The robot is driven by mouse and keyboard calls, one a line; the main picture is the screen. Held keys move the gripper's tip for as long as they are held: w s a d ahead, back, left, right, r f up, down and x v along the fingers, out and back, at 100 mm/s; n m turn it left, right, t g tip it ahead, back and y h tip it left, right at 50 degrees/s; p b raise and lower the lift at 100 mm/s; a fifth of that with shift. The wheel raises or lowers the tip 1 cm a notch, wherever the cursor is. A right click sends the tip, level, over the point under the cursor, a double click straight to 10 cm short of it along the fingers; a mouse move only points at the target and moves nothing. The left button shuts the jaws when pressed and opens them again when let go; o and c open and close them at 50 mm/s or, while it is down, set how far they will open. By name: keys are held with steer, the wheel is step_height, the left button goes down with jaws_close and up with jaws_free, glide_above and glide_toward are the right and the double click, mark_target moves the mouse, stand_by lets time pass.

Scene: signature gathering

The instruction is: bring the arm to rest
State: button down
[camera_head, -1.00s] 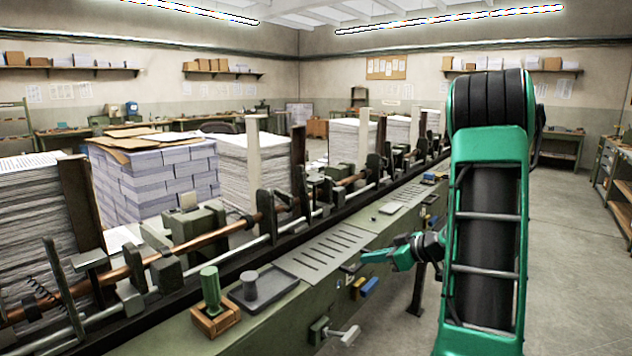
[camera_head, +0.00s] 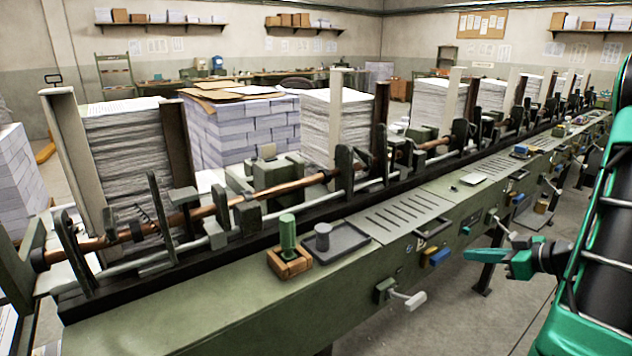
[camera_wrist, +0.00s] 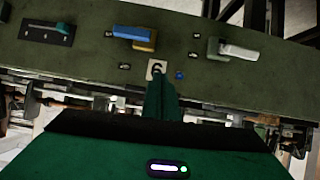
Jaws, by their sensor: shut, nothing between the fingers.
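My gripper (camera_head: 484,254) is teal and shows at the right of the head view. It is shut and empty. It points left, in front of the side panel of the long green machine (camera_head: 165,318). In the wrist view my gripper's fingers (camera_wrist: 160,100) are together, with their tips over a small pale plate marked with a dark figure on the machine panel. I cannot tell whether the tips touch the panel. Part of my arm fills the right edge of the head view.
On the machine stand a green-handled stamp in a wooden block (camera_head: 289,250) and a grey tray (camera_head: 345,252) with a grey weight. A lever with a pale handle (camera_head: 408,299) sticks out of the front panel. Paper stacks (camera_head: 240,130) stand behind. Open floor (camera_head: 440,325) lies in front.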

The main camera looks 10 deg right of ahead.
steer(key=s+a+m+g, duration=0.3)
steer(key=s+a+g, duration=0.45)
steer(key=a, duration=0.35)
steer(key=s+a+r+m+g+h, duration=0.1)
steer(key=s+m, duration=0.3)
steer(key=s, duration=0.4)
steer(key=s+a+r+m+g+h, duration=0.1)
steer(key=s+r+m+g+h, duration=0.2)
steer(key=s, duration=0.5)
steer(key=shift+s+a+r+m, duration=0.4)
steer(key=shift+r+m, duration=0.15)
steer(key=shift+m, duration=0.05)
steer(key=shift+w+f, duration=0.25)
steer(key=shift+w, duration=0.4)
steer(key=shift+s, duration=0.1)
